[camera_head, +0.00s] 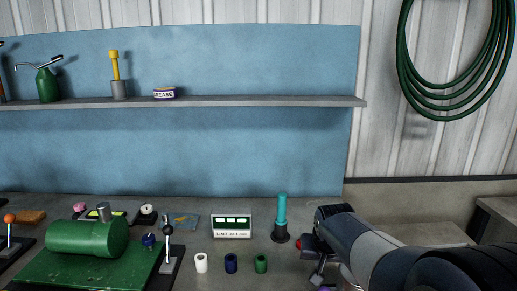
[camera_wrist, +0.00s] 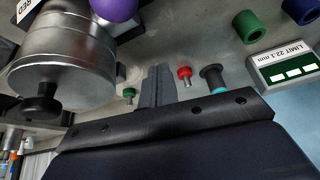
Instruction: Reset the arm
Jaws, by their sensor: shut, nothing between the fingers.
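My arm (camera_head: 370,245) reaches in from the lower right in the head view and ends low over the right part of the bench. My gripper (camera_head: 318,277) is small and partly hidden there, right of the teal-handled tool (camera_head: 282,205). In the wrist view my gripper (camera_wrist: 156,80) shows as two grey fingers shut together, with nothing between them. A green knob (camera_wrist: 130,94) and a red knob (camera_wrist: 184,74) show on either side of the fingers. I cannot tell whether the fingers touch anything.
A metal cylinder (camera_wrist: 60,78) and a purple ball (camera_wrist: 115,8) are close by in the wrist view. A limit display (camera_head: 231,225), white (camera_head: 201,263), blue (camera_head: 231,263) and green (camera_head: 261,263) rings, and a green machine (camera_head: 88,240) occupy the bench. A shelf (camera_head: 230,101) runs above.

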